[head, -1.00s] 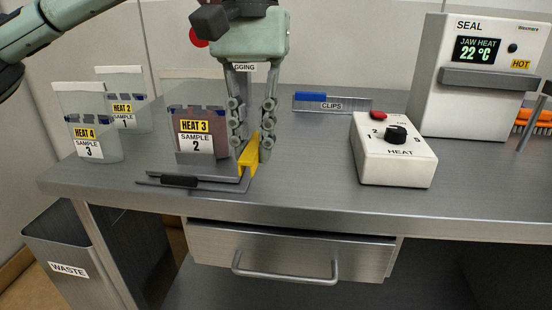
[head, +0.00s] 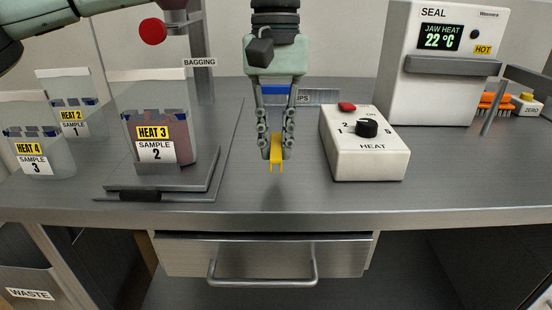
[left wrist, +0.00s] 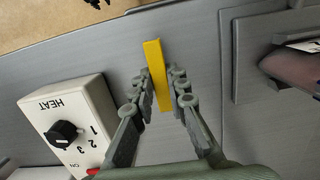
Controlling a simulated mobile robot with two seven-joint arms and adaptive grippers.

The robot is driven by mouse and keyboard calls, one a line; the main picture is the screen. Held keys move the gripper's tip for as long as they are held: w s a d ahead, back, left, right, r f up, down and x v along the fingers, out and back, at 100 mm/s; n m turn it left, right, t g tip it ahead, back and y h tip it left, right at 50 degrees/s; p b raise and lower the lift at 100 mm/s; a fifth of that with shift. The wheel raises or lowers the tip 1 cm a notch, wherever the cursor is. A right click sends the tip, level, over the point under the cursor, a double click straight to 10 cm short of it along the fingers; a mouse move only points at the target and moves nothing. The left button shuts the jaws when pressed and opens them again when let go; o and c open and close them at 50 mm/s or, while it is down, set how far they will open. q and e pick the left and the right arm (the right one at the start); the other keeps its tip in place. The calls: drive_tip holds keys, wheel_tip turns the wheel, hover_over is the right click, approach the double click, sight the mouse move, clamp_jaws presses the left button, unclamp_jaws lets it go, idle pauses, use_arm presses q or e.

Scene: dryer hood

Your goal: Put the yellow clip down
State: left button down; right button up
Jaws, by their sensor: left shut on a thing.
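The yellow clip (head: 276,156) is held between the fingertips of my left gripper (head: 275,145), over the bare bench between the bagging stand and the heat box. In the left wrist view the clip (left wrist: 157,75) is a long yellow bar between the two fingers (left wrist: 165,90), with the bench beneath it. The gripper points down and is shut on the clip. I cannot tell whether the clip's lower end touches the bench. My right gripper is not in view.
The heat box (head: 364,150) with a black knob stands just right of the gripper. The bagging stand (head: 190,182) with the HEAT 3 bag (head: 153,110) is to the left. The clips holder (head: 318,97) is behind. The bench front (head: 270,205) is clear.

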sight(276, 180)
use_arm(q)
drive_tip(key=shift+f, duration=2.55)
drive_tip(key=c, duration=1.5)
unclamp_jaws()
drive_tip(key=shift+f, duration=0.1)
drive_tip(key=r, duration=0.4)
drive_tip(key=w+r, duration=0.1)
drive_tip(key=r, duration=0.8)
drive_tip(key=shift+w, duration=0.25)
drive_tip(key=shift+s, duration=0.1)
